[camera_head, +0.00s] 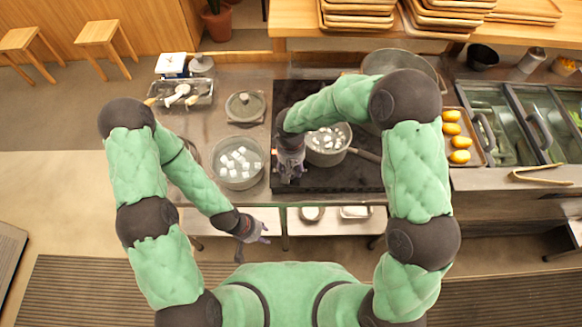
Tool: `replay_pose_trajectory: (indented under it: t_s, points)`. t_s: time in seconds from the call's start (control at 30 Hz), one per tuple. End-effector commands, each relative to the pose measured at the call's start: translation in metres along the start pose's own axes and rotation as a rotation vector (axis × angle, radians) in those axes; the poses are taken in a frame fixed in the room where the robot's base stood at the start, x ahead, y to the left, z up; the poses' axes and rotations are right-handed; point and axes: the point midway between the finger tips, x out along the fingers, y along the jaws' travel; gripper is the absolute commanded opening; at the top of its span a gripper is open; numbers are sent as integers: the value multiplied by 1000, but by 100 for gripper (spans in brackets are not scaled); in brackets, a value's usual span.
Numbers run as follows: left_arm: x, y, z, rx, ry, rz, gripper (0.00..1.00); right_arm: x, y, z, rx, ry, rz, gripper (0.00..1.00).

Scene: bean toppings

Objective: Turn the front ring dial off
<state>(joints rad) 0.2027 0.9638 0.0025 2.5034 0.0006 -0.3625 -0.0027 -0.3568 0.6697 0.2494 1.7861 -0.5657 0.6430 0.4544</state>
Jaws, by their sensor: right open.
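The black cooktop (340,182) is set in the counter in the middle of the view. The front ring dial cannot be made out; my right arm and gripper cover part of the cooktop's left side. My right gripper (291,175) is open, pointing down over the cooktop's left front part, just left of the pot. I cannot tell whether it touches anything. A grey pot (328,158) with white cubes inside stands on the cooktop, its handle pointing right. My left gripper (254,246) is open and empty, low in front of the counter edge.
A clear bowl of white cubes (238,180) and a lidded pot (245,107) stand left of the cooktop. A larger pot (425,67) is behind, partly hidden by my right arm. A tray of yellow-orange items (453,115) lies at right. Tongs (545,179) lie on the right counter.

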Motion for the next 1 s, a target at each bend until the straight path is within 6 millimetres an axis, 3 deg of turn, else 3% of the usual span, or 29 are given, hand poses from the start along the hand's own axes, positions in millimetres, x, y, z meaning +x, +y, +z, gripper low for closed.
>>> replay_pose_trajectory:
  t_s: [0.37, 0.53, 1.0]
  points:
    - [0, 0, 0, 0, 0, 0, 40, 4, 0, 0, 1, 1, -1, 46]
    - [0, 0, 0, 0, 0, 0, 40, 4, 0, 0, 1, 1, -1, 0]
    - [-1, 0, 0, 0, 0, 0, 40, 4, 0, -1, -76, 1, 0, 0]
